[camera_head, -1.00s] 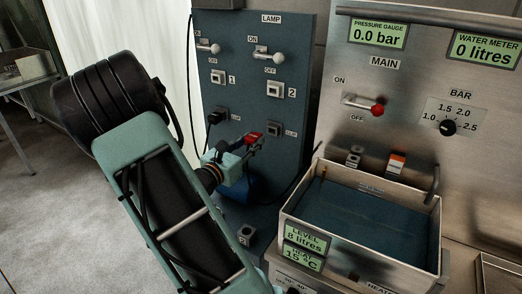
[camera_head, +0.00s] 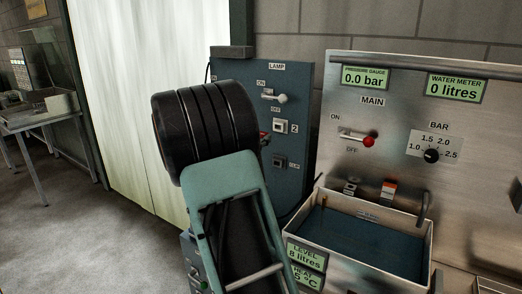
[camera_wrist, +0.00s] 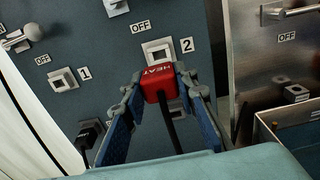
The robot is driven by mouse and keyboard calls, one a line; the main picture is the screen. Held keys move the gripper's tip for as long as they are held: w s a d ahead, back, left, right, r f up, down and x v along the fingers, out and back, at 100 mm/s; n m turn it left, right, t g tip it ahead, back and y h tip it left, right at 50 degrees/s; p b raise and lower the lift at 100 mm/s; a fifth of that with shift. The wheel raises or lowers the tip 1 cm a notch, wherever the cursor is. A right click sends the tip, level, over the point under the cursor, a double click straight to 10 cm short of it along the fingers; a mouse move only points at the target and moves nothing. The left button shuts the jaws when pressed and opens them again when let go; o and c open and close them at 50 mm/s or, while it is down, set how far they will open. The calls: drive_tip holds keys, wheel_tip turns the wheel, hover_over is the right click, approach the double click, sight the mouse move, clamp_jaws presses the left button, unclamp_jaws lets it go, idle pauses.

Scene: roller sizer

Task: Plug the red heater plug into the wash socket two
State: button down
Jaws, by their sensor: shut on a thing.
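The red heater plug (camera_wrist: 157,82), marked HEAT, is between the blue fingers of my gripper (camera_wrist: 158,76) in the wrist view, its dark cable hanging down. My gripper is shut on it. The square socket marked 2 (camera_wrist: 160,48) is just beyond the plug, its lower part covered; contact cannot be told. In the head view socket 2 (camera_head: 281,127) shows on the blue panel under the LAMP sign. My arm hides the gripper there; only a red bit of the plug (camera_head: 263,136) shows. No wash label is readable.
Socket 1 (camera_wrist: 63,79) is to the left. A black plug (camera_wrist: 90,132) sits below it. Lamp switches (camera_head: 273,97) stick out above the sockets. A steel water basin (camera_head: 422,258) and the MAIN panel with its red-knobbed switch (camera_head: 368,142) are to the right.

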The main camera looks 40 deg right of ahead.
idle(0.4)
drive_tip(key=shift+x, duration=2.95)
drive_tip(key=shift+b+x, duration=0.8)
drive_tip(key=shift+x, duration=0.6)
drive_tip(key=c, duration=1.5)
unclamp_jaws()
drive_tip(key=shift+o, duration=0.2)
drive_tip(key=v, duration=1.2)
